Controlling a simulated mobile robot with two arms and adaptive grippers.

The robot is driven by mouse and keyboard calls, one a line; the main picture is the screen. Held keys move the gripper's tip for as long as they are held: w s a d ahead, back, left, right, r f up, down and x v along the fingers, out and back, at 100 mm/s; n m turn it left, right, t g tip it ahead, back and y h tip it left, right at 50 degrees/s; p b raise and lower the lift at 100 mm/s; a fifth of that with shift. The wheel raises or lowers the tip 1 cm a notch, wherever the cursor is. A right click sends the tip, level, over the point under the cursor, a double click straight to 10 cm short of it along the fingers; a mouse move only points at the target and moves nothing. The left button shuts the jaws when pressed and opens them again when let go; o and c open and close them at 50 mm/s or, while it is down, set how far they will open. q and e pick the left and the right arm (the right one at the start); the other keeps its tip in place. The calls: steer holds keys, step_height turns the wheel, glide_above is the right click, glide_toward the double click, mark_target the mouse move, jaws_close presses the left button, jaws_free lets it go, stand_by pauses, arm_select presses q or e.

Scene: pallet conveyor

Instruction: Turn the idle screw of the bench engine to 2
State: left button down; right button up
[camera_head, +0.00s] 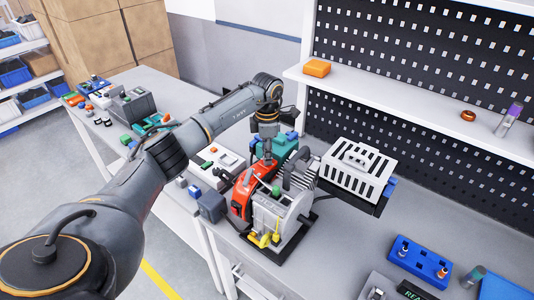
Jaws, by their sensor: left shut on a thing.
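The bench engine (277,211) stands on the bench near the picture's middle, with a red housing, a grey block and yellow fittings at its front. My left arm comes in from the left and bends down over it. My left gripper (268,157) points down at the back of the engine and is shut on a small part there, apparently the idle screw. The fingertips largely hide that part, and no scale or number can be read. My right gripper is not in view.
A white slotted box (357,172) stands right of the engine. A blue block with orange-topped pieces (419,262) lies at the lower right. A shelf (410,100) with an orange box (317,68) runs behind. Cluttered parts lie on the left table. Bare bench shows right of the engine.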

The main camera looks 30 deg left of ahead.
arm_select(q)
steer(key=n+b, duration=0.1)
steer(key=n, duration=0.3)
steer(key=shift+b, duration=0.35)
steer(key=n+b, duration=0.1)
steer(key=n, duration=0.3)
steer(key=shift+n, duration=0.3)
steer(key=n, duration=0.4)
steer(key=shift+b, duration=0.4)
steer(key=shift+n, duration=2.5)
steer(key=c, duration=1.2)
jaws_free()
steer(key=shift+o, duration=0.2)
